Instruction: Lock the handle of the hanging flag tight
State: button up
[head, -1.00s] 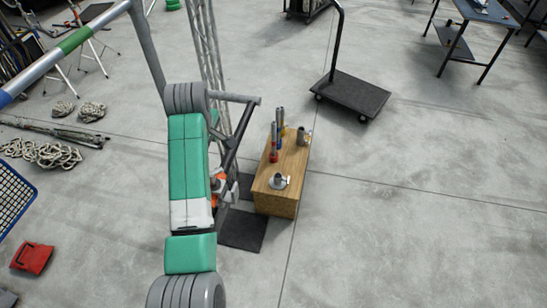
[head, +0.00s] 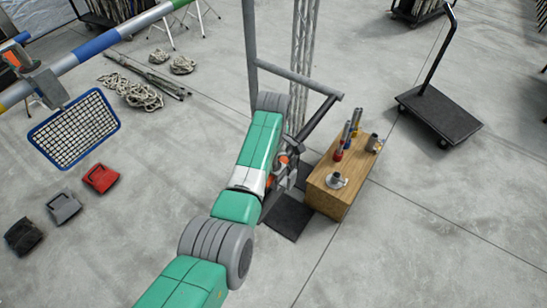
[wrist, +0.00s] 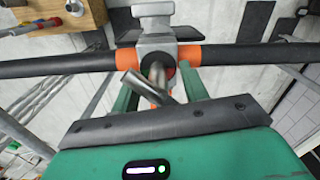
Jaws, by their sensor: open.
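In the wrist view, a grey metal clamp (wrist: 157,28) sits over a dark horizontal bar (wrist: 245,54) with orange bands. A silver rod-like handle (wrist: 142,88) slants below the clamp, in front of a dark round hub. My gripper (wrist: 160,82) is open, its green fingers on either side of the handle; I cannot tell whether they touch it. In the head view, the dark frame (head: 313,128) hangs from a grey upright, and my arm hides most of the clamp area. I cannot tell which panel is the flag.
A wooden box (head: 335,202) with metal fittings stands right of the frame. A blue-framed mesh panel (head: 93,144) hangs from the striped pipe (head: 97,42) at left. A truss tower (head: 303,60) stands behind. A black cart (head: 437,118) stands at right; floor is clear in front.

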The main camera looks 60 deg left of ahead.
jog(key=shift+c, duration=0.4)
grip_shut()
jog(key=shift+m, duration=0.3)
jog(key=m, duration=0.4)
jog(key=shift+m, duration=0.4)
jog(key=m, duration=1.2)
jog(key=shift+w+a+m, duration=0.1)
jog(key=shift+m, duration=0.2)
jog(key=m, duration=0.6)
jog(key=shift+m, duration=0.4)
